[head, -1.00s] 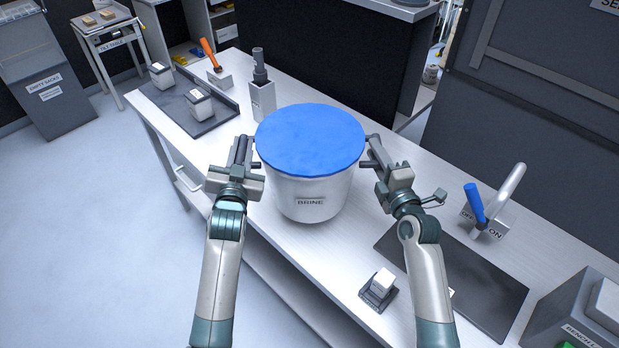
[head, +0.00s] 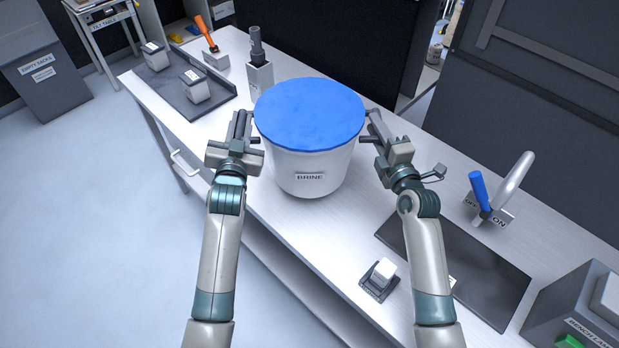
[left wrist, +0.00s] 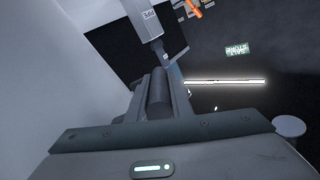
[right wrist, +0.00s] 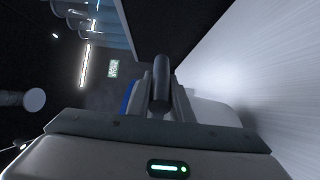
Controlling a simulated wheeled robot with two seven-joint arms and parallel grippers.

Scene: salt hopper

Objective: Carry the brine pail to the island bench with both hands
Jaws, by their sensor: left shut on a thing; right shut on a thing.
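The brine pail (head: 310,165) is a white bucket with a blue top and a BRINE label, upright in the middle of the head view. It is over a long white bench (head: 300,235); I cannot tell whether its base touches the surface. My left gripper (head: 243,128) is shut on a dark grip at the pail's left side. My right gripper (head: 374,127) is shut on the matching grip at its right side. Dark bars show between the jaws in the left wrist view (left wrist: 158,92) and right wrist view (right wrist: 160,85).
Open floor (head: 90,220) lies left.

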